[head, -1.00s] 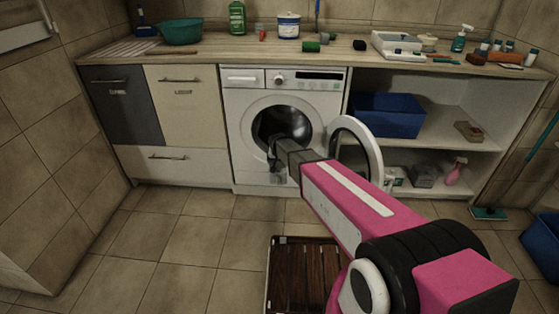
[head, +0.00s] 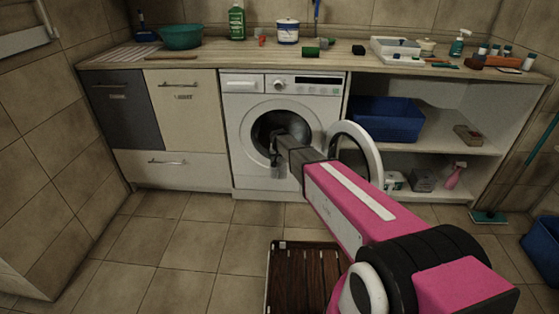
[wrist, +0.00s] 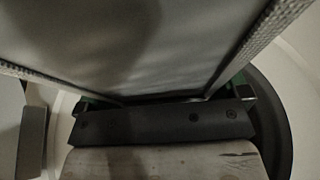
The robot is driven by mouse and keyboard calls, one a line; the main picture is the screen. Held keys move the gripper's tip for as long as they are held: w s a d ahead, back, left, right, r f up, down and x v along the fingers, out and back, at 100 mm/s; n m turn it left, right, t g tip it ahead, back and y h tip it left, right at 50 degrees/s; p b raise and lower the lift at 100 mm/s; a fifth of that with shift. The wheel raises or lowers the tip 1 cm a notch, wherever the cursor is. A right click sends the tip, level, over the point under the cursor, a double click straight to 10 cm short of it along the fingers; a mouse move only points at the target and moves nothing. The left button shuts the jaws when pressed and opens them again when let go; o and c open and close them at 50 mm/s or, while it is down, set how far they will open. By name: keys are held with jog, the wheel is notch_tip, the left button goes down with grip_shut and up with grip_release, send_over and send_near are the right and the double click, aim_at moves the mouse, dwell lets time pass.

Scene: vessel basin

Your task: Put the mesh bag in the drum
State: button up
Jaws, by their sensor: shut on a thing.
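The washing machine (head: 240,115) stands with its round door (head: 375,150) swung open to the right. Its dark drum opening (head: 264,128) faces me. My gripper (head: 275,153) is in front of the opening, at its lower part. In the wrist view a grey panel with woven pale edges, seemingly the bag (wrist: 150,45), fills the upper middle. The fingertips are hard to make out there. A dark curved rim (wrist: 272,120) with white around it shows at the right.
A blue bin (head: 387,119) stands on the shelf right of the machine. The worktop (head: 215,59) above holds several bottles and tubs. A slatted wooden mat (head: 300,275) lies on the floor under my arm. The floor to the left is clear.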

jog(key=shift+w+d, duration=0.2)
jog(key=shift+w, duration=6.05)
